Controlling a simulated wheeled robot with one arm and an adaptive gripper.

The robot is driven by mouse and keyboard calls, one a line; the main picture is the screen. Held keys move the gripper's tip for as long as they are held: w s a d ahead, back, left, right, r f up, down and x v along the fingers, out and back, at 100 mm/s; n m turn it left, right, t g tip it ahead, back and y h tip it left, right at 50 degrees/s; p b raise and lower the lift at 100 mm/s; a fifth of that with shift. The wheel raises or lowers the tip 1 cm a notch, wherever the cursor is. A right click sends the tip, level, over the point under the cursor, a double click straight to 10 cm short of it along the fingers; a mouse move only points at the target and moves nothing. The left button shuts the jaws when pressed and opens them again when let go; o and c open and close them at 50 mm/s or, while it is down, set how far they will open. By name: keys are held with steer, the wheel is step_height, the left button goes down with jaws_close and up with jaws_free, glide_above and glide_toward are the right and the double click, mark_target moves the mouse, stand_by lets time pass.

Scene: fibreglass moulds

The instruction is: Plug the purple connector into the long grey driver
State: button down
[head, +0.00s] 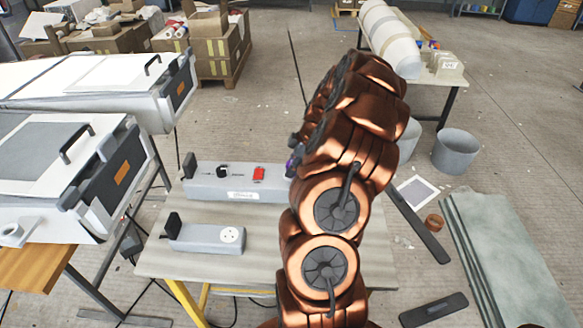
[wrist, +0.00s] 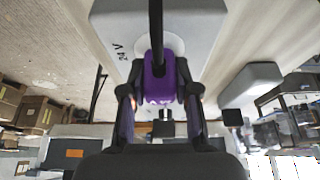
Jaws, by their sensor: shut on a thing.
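The long grey driver (head: 225,190) lies on the table in the head view, with a black switch and a red switch on top. My arm covers its right end. In the wrist view a grey box marked "24 V" (wrist: 105,22), apparently this driver, fills the top. The purple connector (wrist: 158,82) is held between the two fingers of my gripper (wrist: 160,95), which is shut on it. A dark cable runs up from it. The connector overlaps a white round socket (wrist: 174,47) on the box; whether it is seated I cannot tell. Only a purple speck (head: 291,166) shows in the head view.
A shorter grey driver (head: 204,238) with a white round socket lies nearer on the same table (head: 262,262). White machines (head: 60,170) stand at the left. Buckets (head: 456,152), a grey slab and black pieces lie on the floor at the right.

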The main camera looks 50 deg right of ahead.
steer(key=shift+f, duration=0.3)
steer(key=c, duration=0.8)
jaws_free()
steer(key=v, duration=1.2)
steer(key=shift+w+a, duration=0.1)
